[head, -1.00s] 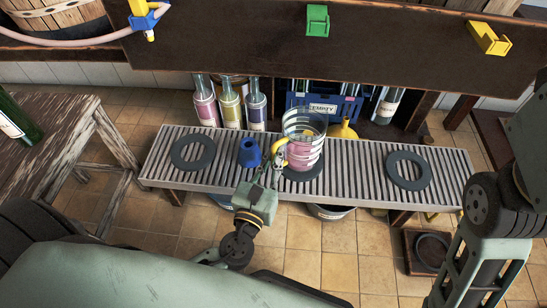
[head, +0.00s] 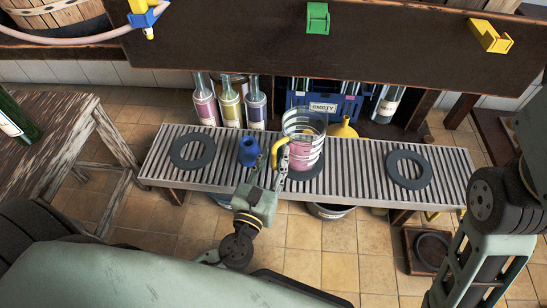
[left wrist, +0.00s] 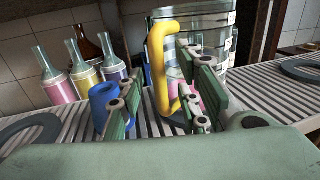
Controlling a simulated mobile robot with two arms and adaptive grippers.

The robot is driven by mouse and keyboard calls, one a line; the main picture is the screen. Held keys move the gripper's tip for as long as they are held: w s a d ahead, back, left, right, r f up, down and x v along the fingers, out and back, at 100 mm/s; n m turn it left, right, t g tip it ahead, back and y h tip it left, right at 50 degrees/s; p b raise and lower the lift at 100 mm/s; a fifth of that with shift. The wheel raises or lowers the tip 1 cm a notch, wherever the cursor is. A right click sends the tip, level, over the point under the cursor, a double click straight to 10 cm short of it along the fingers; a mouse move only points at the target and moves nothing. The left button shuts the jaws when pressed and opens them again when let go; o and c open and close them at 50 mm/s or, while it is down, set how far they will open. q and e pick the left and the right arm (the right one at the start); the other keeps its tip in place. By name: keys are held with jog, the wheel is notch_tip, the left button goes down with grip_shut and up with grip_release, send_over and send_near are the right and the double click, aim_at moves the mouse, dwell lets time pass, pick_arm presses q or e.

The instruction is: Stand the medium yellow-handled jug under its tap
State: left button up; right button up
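The clear jug (head: 304,130) with a yellow handle (head: 277,150) and pink contents stands upright on the middle dark ring (head: 306,173) of the slatted bench. In the left wrist view its yellow handle (left wrist: 158,70) rises in front of the glass. My left gripper (head: 270,163) is in front of the jug, with its fingers spread either side of the handle; it also shows in the left wrist view (left wrist: 160,105). Overhead, a yellow-and-blue tap (head: 148,18) with a hose is at left, a green fitting (head: 317,18) in the middle and a yellow fitting (head: 491,37) at right. My right fingertips are not visible.
A blue vessel (head: 248,151) stands close left of my left gripper. Left (head: 192,151) and right (head: 409,169) dark rings are bare. Several bottles (head: 230,103), a blue crate (head: 321,107) and a yellow funnel (head: 344,128) are behind the bench (head: 360,165).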

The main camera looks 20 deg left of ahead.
pick_arm(q)
jog(key=s, duration=1.1)
jog(key=shift+s+d, duration=0.3)
jog(key=shift+d, duration=0.05)
